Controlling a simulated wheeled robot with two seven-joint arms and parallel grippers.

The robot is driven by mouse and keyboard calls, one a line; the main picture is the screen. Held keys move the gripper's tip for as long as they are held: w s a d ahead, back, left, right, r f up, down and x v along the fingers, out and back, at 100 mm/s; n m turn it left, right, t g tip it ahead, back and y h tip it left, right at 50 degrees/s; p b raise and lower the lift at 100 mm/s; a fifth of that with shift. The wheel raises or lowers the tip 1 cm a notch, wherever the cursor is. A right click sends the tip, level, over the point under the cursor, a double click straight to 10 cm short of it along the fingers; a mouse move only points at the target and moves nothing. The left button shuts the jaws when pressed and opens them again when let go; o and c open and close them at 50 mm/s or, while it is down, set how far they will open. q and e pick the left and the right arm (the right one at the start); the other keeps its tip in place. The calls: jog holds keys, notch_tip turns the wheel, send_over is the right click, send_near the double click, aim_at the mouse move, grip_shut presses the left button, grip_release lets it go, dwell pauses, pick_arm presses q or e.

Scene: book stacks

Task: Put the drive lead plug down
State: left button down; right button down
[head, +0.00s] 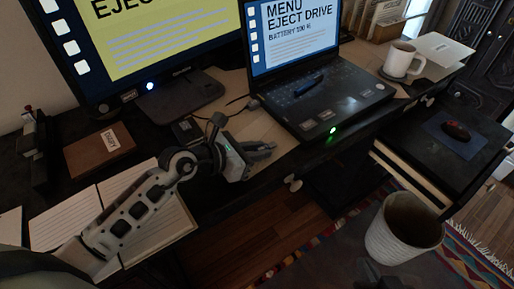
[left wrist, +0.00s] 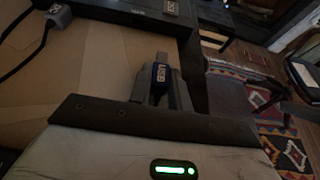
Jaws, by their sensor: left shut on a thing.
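My left gripper (head: 268,150) is over the front edge of the desk, left of the laptop. In the left wrist view, its fingers (left wrist: 160,92) are closed around a small dark plug (left wrist: 160,73) with a white-lettered label and a metal tip pointing away. I take this to be the drive lead plug. It is held above the tan desk surface (left wrist: 100,65); the exact gap is unclear. In the head view the plug is too small and dark to make out. A dark shape at the bottom edge may be my right gripper (head: 380,281); its fingers are unclear.
An open laptop (head: 325,98) stands right of the gripper. A grey connector (left wrist: 57,12) on a black cable lies on the desk. A monitor (head: 165,50), brown box (head: 100,150), open book (head: 125,190) and white mug (head: 402,59) are around. A bin (head: 402,235) stands on the floor.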

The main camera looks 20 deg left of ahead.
pick_arm(q)
jog(key=c, duration=1.3)
grip_release()
jog(key=shift+r, duration=0.25)
jog(key=shift+r+p, duration=0.5)
jog(key=v, duration=1.1)
jog(key=shift+f, duration=0.25)
jog(key=shift+s+a+r, duration=0.3)
jog(key=shift+s, duration=0.05)
